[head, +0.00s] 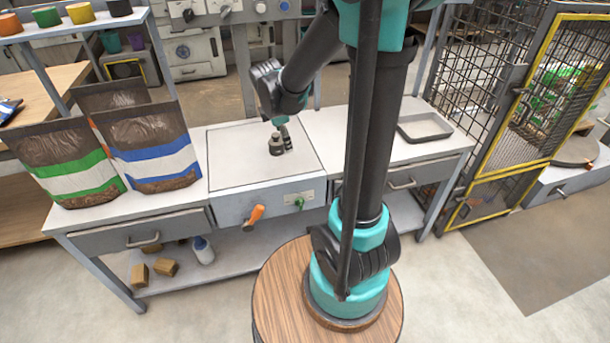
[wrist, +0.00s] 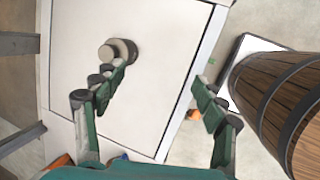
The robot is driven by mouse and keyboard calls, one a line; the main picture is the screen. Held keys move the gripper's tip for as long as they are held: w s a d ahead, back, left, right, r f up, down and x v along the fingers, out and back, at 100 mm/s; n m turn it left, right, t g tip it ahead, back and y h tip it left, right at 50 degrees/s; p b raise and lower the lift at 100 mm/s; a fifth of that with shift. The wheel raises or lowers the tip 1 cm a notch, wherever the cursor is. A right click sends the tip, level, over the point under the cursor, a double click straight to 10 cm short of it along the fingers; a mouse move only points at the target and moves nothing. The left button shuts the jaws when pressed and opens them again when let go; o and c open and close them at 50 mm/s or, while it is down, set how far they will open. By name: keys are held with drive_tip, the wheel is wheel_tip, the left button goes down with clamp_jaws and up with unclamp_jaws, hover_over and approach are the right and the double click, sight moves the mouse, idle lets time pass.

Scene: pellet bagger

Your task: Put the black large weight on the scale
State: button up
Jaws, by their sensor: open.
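In the wrist view the weight (wrist: 124,51) looks grey-brown and sits on the white plate (wrist: 165,30). My gripper (head: 284,134) is low over the plate, right beside the weight. In the wrist view my gripper (wrist: 158,82) is open, with nothing between its spread fingers. The left finger overlaps the weight's edge; I cannot tell whether they touch.
Filled pellet bags (head: 155,148) stand left of the scale. An orange handle (head: 255,215) and a green knob (head: 299,203) are on its front. A shallow grey tray (head: 424,127) lies to the right. A wire cage (head: 500,110) stands farther right.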

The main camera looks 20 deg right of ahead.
drive_tip(key=s+d+f+m+y, duration=0.1)
drive_tip(key=s+f+m, duration=0.1)
drive_tip(key=s+m, duration=0.7)
drive_tip(key=s+d+f+m+t+y, duration=0.1)
drive_tip(key=s+d+f+m, duration=0.1)
drive_tip(key=s+m, duration=0.7)
drive_tip(key=shift+s+d+f+m, duration=0.25)
drive_tip(key=shift+s+m, duration=0.15)
drive_tip(key=shift+s, duration=0.1)
